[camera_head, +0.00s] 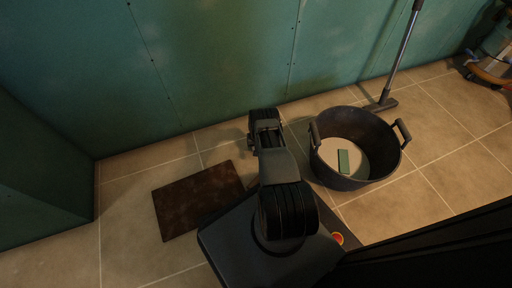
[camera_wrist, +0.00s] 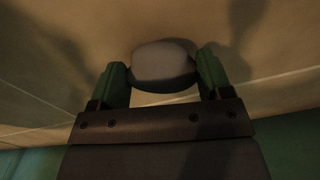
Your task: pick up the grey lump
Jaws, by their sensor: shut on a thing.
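The grey lump (camera_wrist: 162,66) is a smooth, rounded piece in the wrist view, between the green fingers of my gripper (camera_wrist: 161,78). The fingers are shut on it, one on each side. Tiled floor shows behind it, and I cannot tell how high above the floor it is. In the head view my arm reaches toward the wall and hides the gripper tips and the lump.
A black tub (camera_head: 342,176) with a pale bottom and a small green piece (camera_head: 344,161) in it stands right of my arm. A brown mat (camera_head: 196,199) lies on the left. A floor tool (camera_head: 393,72) and a vacuum (camera_head: 492,62) are at the back right. Green walls (camera_head: 215,55) close off the back.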

